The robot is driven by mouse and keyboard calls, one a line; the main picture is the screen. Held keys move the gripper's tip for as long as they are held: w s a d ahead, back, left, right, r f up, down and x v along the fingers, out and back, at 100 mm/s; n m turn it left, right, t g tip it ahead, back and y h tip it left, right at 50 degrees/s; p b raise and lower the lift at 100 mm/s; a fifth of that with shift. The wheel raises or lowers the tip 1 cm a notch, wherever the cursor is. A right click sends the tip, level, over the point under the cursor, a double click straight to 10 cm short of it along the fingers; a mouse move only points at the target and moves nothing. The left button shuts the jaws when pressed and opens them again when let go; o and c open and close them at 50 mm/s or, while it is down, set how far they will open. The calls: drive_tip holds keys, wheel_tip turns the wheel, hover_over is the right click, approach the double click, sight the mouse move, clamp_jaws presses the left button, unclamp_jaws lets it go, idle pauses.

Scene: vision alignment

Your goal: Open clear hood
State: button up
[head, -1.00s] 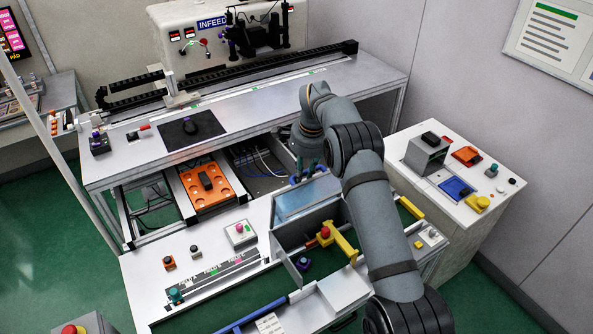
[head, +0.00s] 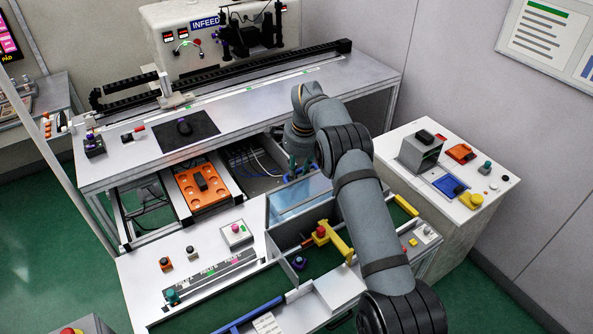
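A clear, bluish panel that looks like the hood (head: 298,204) stands tilted up at the back of the near workbench, beside a grey-walled box section. My arm reaches over the bench from the lower right and bends down behind the panel. My gripper (head: 297,170) is small and dark there, close to the panel's upper edge. Its fingers are partly hidden, so I cannot tell whether they touch the panel or are open or shut.
A yellow bracket with a red knob (head: 321,232) stands in front of the panel. An orange plate (head: 203,190) lies to the left under the far table (head: 250,110). A side bench (head: 480,215) with coloured blocks stands at right. My arm covers part of the near bench.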

drive_tip(key=shift+a+r, duration=0.15)
wheel_tip(320, 180, up, 12)
drive_tip(key=s+d, duration=0.1)
drive_tip(key=s, duration=0.1)
drive_tip(key=shift+d+f, duration=0.25)
drive_tip(key=shift+d, duration=0.1)
drive_tip(key=shift+f, duration=0.1)
wheel_tip(320, 180, down, 9)
drive_tip(key=w+a, duration=0.1)
drive_tip(key=shift+w, duration=0.3)
